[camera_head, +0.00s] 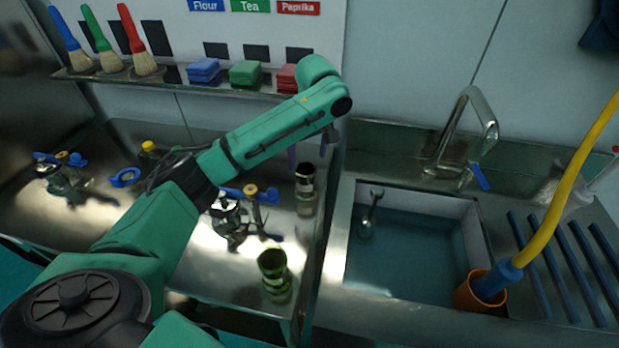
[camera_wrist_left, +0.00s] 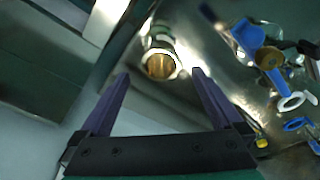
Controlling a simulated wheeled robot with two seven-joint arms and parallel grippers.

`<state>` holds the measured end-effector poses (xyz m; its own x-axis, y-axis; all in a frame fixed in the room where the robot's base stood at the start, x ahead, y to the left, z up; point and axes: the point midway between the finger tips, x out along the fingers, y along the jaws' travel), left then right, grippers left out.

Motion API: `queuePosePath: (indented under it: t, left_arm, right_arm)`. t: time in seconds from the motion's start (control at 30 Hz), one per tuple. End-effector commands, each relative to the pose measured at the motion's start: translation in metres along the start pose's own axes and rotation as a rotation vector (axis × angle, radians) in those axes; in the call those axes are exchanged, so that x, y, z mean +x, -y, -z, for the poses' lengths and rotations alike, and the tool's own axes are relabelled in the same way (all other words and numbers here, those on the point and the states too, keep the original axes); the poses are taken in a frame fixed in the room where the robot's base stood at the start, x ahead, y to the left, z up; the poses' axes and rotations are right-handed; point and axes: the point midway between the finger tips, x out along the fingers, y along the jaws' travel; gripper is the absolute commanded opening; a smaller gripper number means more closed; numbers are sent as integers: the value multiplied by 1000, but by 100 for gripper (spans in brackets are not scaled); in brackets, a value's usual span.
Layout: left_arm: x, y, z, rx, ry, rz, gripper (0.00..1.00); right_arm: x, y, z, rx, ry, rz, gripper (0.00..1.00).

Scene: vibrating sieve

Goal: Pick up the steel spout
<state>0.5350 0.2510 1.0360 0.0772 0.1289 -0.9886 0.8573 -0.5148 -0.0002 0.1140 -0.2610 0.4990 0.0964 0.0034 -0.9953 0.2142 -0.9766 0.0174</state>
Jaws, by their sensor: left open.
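The steel spout (camera_head: 305,184) appears to be the short, shiny, open-ended cylinder standing on the steel counter, left of the sink. It also shows in the left wrist view (camera_wrist_left: 161,64), with a bright rim and a yellowish inside. My left gripper (camera_head: 309,150) hangs just above it, partly hidden behind my own forearm. In the left wrist view my left gripper (camera_wrist_left: 160,76) has its two purple fingers wide apart, with nothing between them. The spout lies beyond the fingertips, roughly centred between them. My right gripper is in neither view.
A green cylinder (camera_head: 273,272) stands near the counter's front edge. Metal fittings with blue handles (camera_head: 232,222) stand left of the spout. The sink (camera_head: 410,250) is on the right, with a faucet (camera_head: 468,125). A shelf (camera_head: 170,78) with brushes and sponges runs behind.

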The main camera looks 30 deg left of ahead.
Motion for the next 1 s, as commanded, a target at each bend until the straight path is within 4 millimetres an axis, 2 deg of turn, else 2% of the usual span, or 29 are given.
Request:
queuePosePath:
  t: [0.03,0.1,0.2,0.37,0.5,0.73,0.77,0.8,0.97,1.0]
  left_arm:
    - [8,1,2,-2,0,4,100]
    - [25,1,2,-2,-1,3,100]
    - [40,0,2,-2,-2,0,100]
    - [62,3,0,-2,-2,3,100]
    - [90,3,-2,-2,-1,1,100]
    - [97,3,-2,-1,-2,-3,100]
    - [97,3,-2,-1,-2,-3,96]
    - [97,3,-2,-1,-2,-3,81]
    - [97,2,-2,-1,-2,-3,20]
    - [97,2,-2,-1,-2,-3,4]
  right_arm:
    - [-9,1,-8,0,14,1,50]
    - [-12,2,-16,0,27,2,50]
    - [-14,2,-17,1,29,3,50]
    - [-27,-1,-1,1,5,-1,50]
    - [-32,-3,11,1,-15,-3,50]
    - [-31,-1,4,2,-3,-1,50]
    - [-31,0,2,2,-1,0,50]
    - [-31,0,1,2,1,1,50]
    - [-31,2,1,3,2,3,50]
    - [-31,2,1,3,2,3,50]
